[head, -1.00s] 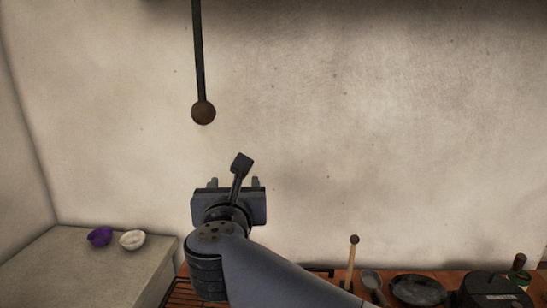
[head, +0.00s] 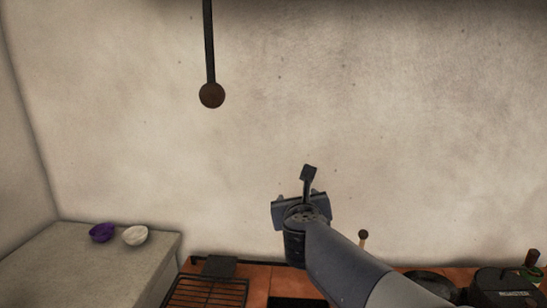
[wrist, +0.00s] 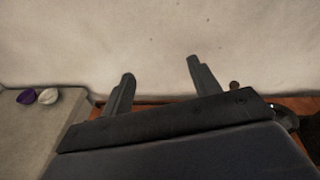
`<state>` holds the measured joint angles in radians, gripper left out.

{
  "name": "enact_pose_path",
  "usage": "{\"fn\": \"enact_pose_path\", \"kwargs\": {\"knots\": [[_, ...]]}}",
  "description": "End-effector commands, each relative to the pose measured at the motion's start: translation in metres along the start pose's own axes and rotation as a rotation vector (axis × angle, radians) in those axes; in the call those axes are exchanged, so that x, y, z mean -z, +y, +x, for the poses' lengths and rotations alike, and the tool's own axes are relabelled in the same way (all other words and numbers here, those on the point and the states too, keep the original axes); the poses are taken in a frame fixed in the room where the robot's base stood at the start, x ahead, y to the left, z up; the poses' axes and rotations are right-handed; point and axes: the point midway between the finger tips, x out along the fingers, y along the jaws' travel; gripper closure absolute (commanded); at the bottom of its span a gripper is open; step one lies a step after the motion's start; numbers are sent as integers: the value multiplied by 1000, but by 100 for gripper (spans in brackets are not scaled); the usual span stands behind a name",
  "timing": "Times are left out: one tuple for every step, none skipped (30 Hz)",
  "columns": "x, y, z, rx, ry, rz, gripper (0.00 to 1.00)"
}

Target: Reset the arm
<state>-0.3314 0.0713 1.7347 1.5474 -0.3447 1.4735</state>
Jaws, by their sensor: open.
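My gripper (head: 297,196) is in the middle of the head view, raised above the counter in front of the plaster wall. In the wrist view its two fingers (wrist: 158,85) stand apart with nothing between them, only bare wall beyond. In the head view my own wrist and arm hide most of the fingers.
A black grate (head: 205,292) lies on the orange counter (head: 258,283). A pan (head: 432,280) and a dark box (head: 497,286) stand right. A dark rod (head: 209,45) hangs above.

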Motion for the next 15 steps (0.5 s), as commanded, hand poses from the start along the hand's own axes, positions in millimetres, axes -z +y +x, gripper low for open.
{"fn": "enact_pose_path", "kwargs": {"knots": [[9,-8,5,6,11,-6,41],[12,-12,7,8,17,-9,41],[17,-17,10,8,24,-13,41],[21,-21,12,10,29,-16,41],[25,-24,14,10,35,-19,41],[29,-29,16,11,41,-23,41],[32,-32,18,12,46,-26,41],[36,-36,19,12,50,-28,41],[39,-39,21,12,55,-30,41],[41,-42,22,13,59,-32,41],[44,-45,23,14,62,-33,41],[46,-47,24,13,65,-35,41],[48,-49,25,13,68,-36,41],[49,-51,25,14,70,-37,41],[50,-52,26,14,72,-38,41]]}}
